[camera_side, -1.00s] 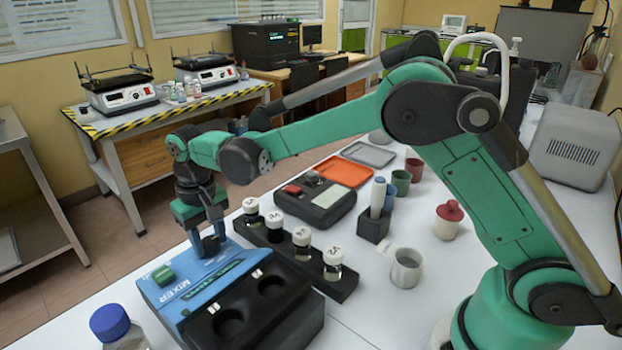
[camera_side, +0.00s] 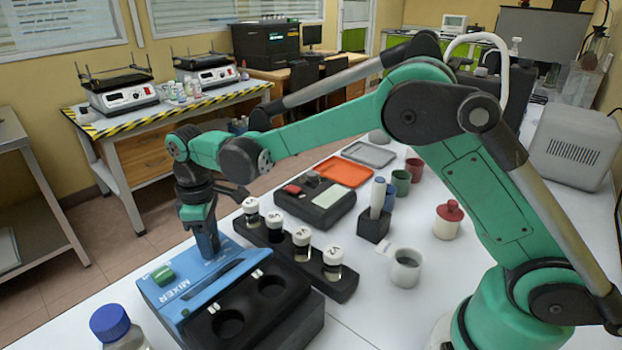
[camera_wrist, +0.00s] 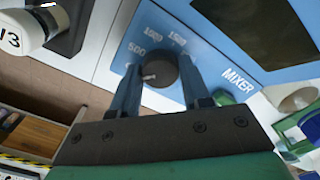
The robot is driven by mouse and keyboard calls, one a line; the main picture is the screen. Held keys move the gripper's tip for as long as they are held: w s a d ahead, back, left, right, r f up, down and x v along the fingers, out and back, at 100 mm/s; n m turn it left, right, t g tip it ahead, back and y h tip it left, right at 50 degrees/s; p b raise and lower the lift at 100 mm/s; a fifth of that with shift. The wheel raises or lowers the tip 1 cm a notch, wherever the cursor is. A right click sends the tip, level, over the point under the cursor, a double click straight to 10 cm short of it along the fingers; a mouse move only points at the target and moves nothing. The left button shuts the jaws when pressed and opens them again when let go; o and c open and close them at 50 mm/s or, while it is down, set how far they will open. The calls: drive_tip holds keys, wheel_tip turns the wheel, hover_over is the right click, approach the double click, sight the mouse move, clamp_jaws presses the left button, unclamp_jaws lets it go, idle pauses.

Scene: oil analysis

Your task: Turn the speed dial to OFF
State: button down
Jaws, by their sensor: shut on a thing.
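The blue and black mixer (camera_side: 174,294) stands at the front left of the table in the side view, with a green switch (camera_side: 163,275) on its panel. The black round speed dial (camera_wrist: 157,70) shows in the wrist view on the blue panel (camera_wrist: 222,48). Its white pointer mark is at its lower left. Labels 500, 1000 and 1500 are readable around it; a further label left of the dial is partly hidden by a finger. My gripper (camera_side: 208,247) points down at the panel, its two blue fingers shut on opposite sides of the dial. The fingers hide the dial in the side view.
A black rack (camera_side: 343,290) of white-capped vials stands close behind the mixer. A blue-capped bottle (camera_side: 110,322) is at its front left. A grey cup (camera_side: 406,270) and a red-lidded jar (camera_side: 449,220) stand to the right. A green part (camera_wrist: 222,97) shows near the fingers.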

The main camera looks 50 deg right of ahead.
drive_tip(key=shift+n, duration=0.3)
drive_tip(key=shift+c, duration=2.1)
unclamp_jaws()
drive_tip(key=shift+r, duration=0.1)
drive_tip(key=shift+r, duration=2.75)
